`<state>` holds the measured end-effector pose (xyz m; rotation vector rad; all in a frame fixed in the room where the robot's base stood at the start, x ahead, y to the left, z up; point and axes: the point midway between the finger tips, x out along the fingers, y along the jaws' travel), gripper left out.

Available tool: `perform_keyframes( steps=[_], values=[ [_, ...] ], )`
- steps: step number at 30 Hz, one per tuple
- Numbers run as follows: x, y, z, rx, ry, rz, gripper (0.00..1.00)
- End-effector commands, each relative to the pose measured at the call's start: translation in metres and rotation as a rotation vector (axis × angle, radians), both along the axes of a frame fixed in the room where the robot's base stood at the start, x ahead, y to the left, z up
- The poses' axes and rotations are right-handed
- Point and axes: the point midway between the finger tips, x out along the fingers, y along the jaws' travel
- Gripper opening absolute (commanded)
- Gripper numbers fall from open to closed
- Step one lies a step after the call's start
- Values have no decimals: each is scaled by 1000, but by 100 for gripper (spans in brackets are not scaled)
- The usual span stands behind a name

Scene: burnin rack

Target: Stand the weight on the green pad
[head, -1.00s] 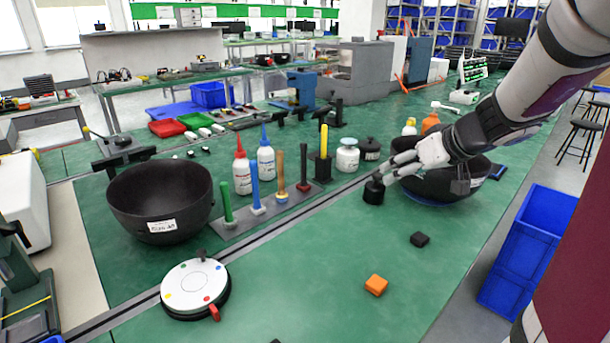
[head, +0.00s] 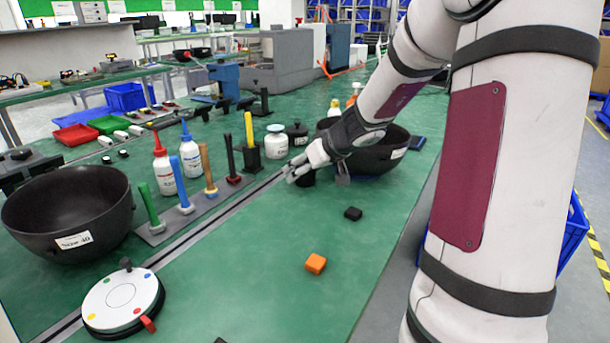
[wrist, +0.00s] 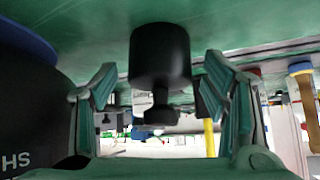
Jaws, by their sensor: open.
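The weight, a short black cylinder with a narrower knob, stands on the green bench in the head view (head: 306,180), partly covered by my gripper (head: 292,174). In the wrist view, which looks upside down, the weight (wrist: 160,55) sits between my two open fingers (wrist: 160,78), with gaps on both sides. Its knob points down in that picture. I cannot make out a separate green pad against the green bench. A white round disc (head: 122,300) at the front left carries small coloured dots, one apparently green.
A black bowl (head: 375,158) stands just right of my gripper; another (head: 65,215) stands at left. A rack of coloured-handled tools (head: 206,200) and bottles lie left of the weight.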

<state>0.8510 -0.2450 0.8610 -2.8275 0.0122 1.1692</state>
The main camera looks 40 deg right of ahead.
Motion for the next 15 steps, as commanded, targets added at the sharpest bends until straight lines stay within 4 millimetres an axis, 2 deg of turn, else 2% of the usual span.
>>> perform_keyframes(
  steps=[8, 15],
  values=[
    [2, 0, -2, -1, 0, -1, 68],
    [2, 0, -2, -1, 0, -1, 16]
  ],
)
